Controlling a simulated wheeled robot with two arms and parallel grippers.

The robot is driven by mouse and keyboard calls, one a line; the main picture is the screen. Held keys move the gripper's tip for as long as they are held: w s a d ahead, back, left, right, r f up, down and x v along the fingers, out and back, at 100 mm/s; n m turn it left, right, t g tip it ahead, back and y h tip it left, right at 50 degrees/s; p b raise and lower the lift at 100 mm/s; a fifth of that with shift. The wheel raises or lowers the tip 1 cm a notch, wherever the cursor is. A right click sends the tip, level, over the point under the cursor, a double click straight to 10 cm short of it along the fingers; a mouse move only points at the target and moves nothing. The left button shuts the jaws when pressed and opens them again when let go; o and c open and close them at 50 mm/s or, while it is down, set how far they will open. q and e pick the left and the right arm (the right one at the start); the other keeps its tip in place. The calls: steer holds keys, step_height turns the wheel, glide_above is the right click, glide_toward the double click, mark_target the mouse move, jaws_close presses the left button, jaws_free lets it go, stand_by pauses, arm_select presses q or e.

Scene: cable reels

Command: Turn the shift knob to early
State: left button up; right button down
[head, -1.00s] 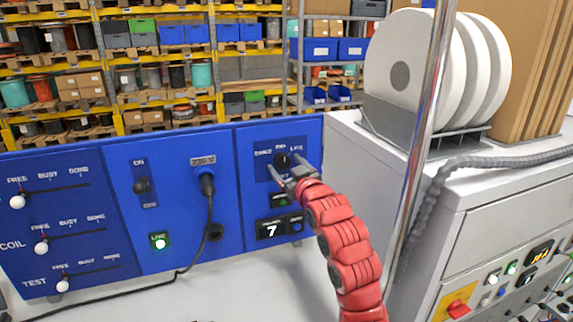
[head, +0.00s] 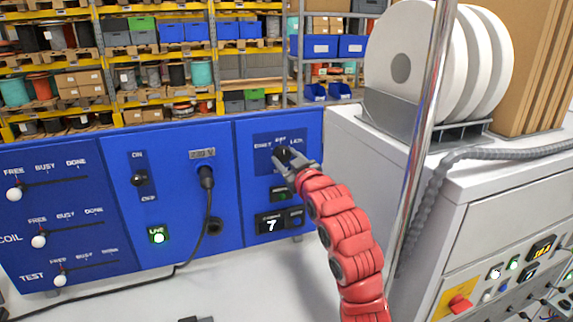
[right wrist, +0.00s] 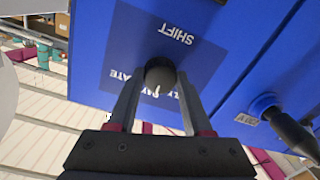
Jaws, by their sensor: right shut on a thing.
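The shift knob (head: 283,155) is a black round knob on a dark square of the blue panel, with labels in an arc above it. The left label is blurred, and the right one looks like LATE. My right gripper (head: 285,162) reaches it from the lower right. In the right wrist view, the gripper's two fingers (right wrist: 155,95) are closed on either side of the knob (right wrist: 160,75). A pale mark on the knob points down between the fingers. The SHIFT label appears upside down there, and the other labels are partly hidden by the fingers. My left gripper is not in view.
A display showing 7 (head: 271,226) sits below the knob. A plugged black cable (head: 207,180) and sliders (head: 60,280) are to the left. A grey cabinet (head: 400,165) with white reels and a metal pole (head: 425,120) stand close on the right.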

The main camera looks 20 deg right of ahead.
steer(key=n+b, duration=0.4)
steer(key=b, duration=0.2)
steer(key=shift+f, duration=0.2)
steer(key=shift+n+b, duration=0.4)
steer(key=n+b, duration=0.1)
steer(key=n, duration=0.1)
steer(key=shift+r+n, duration=0.15)
steer(key=shift+n, duration=0.15)
steer(key=shift+r+n+b, duration=0.15)
steer(key=shift+n+b, duration=0.15)
steer(key=shift+n, duration=1.3)
steer(key=shift+c, duration=1.6)
jaws_free()
